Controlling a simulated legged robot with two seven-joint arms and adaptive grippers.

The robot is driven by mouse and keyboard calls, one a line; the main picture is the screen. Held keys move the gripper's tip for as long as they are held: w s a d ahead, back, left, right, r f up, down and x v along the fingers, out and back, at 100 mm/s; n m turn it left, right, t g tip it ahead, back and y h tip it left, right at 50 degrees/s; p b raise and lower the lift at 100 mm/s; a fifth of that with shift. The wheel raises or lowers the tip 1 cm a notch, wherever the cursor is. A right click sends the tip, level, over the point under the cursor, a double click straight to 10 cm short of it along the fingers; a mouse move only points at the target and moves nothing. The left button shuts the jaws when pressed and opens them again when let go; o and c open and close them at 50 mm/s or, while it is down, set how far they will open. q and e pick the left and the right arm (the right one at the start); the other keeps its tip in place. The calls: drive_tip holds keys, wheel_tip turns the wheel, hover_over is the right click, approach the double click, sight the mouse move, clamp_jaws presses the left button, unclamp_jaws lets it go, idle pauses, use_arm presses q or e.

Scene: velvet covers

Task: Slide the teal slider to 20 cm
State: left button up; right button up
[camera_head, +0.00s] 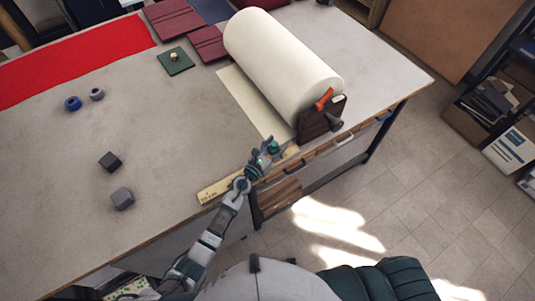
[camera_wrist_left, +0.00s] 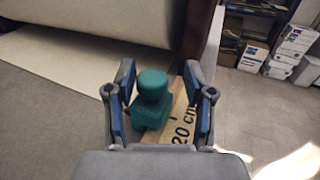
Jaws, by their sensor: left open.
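The teal slider (camera_wrist_left: 152,97) has a round knob on a blocky base and sits on the wooden ruler (camera_wrist_left: 183,120). In the left wrist view the printed "20 cm" shows just in front of the slider, to its right. My left gripper (camera_wrist_left: 163,98) is open, with the slider between its fingers, nearer the left finger; I cannot tell whether they touch. In the head view the left gripper (camera_head: 266,153) is at the ruler (camera_head: 215,191) along the table's front edge, with the slider (camera_head: 273,147) at its fingertips. The right gripper is not in view.
A large cream roll (camera_head: 280,60) on a dark wooden stand (camera_head: 318,122) stands just beyond the slider. Two grey cubes, two small rings, a green pad with a brass knob (camera_head: 174,57) and red cloth (camera_head: 75,60) lie on the table.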

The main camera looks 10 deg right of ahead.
use_arm(q)
drive_tip(key=v, duration=1.1)
drive_tip(key=shift+w+a, duration=0.25)
drive_tip(key=shift+s, duration=0.15)
drive_tip(key=shift+d, duration=0.4)
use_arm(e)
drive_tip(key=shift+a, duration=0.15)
use_arm(q)
drive_tip(key=shift+a, duration=0.2)
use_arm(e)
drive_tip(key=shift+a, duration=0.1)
